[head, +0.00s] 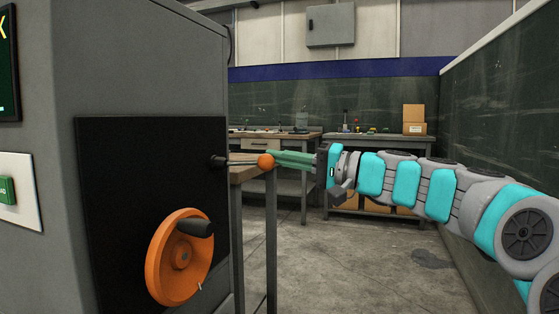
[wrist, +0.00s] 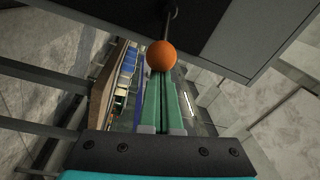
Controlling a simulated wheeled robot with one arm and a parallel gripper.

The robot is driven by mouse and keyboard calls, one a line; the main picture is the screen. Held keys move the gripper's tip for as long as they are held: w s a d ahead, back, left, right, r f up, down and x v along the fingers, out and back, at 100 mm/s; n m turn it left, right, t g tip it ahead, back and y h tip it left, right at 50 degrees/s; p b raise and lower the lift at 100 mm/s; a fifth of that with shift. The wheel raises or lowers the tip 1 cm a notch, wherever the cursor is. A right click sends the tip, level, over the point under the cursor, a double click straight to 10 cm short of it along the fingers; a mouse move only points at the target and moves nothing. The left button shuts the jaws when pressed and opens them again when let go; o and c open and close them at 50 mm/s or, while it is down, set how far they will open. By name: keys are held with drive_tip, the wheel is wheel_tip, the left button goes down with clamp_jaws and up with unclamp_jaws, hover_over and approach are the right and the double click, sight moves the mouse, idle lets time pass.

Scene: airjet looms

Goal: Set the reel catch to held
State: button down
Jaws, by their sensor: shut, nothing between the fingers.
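The reel catch is a thin metal lever with an orange ball knob (head: 265,161), sticking out to the right from a dark pivot (head: 218,162) on the machine's black panel (head: 150,150). My gripper (head: 278,158) has green fingers that are shut, with their tips at the ball knob; I cannot tell whether they touch it. In the wrist view the ball knob (wrist: 161,56) sits just beyond the closed fingertips (wrist: 160,76), and its rod runs up to the black panel.
An orange handwheel (head: 180,257) with a black handle is below the lever on the same panel. A workbench (head: 250,172) stands behind the lever, and another bench (head: 375,150) with a cardboard box is further back. A dark green wall is at right. Open floor lies between.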

drive_tip(key=shift+s+d+m+t+b, duration=0.1)
drive_tip(key=shift+s+m+t+b, duration=0.35)
drive_tip(key=shift+t, duration=0.15)
drive_tip(key=s+m+t+h+b, duration=0.1)
drive_tip(key=s+m+t+h, duration=0.1)
drive_tip(key=t+h, duration=0.1)
drive_tip(key=s+m+t+h+b, duration=0.2)
drive_tip(key=s+t, duration=0.1)
drive_tip(key=shift+s+a+m+h, duration=0.15)
drive_tip(key=shift+a+m+h, duration=0.05)
drive_tip(key=shift+m+h, duration=0.2)
drive_tip(key=m+t+h+p, duration=0.4)
drive_tip(key=m+h+p, duration=0.1)
drive_tip(key=h, duration=0.2)
approach(265, 157)
drive_tip(key=shift+w+a+r, duration=0.2)
drive_tip(key=shift+w+a, duration=0.2)
drive_tip(key=shift+a, duration=0.1)
drive_tip(key=shift+w+a+r, duration=0.2)
drive_tip(key=shift+w+a, duration=0.2)
drive_tip(key=shift+a, duration=0.15)
drive_tip(key=shift+s, duration=0.1)
drive_tip(key=shift+a+f+n, duration=0.15)
drive_tip(key=shift+a+n, duration=0.05)
drive_tip(key=shift+n, duration=0.05)
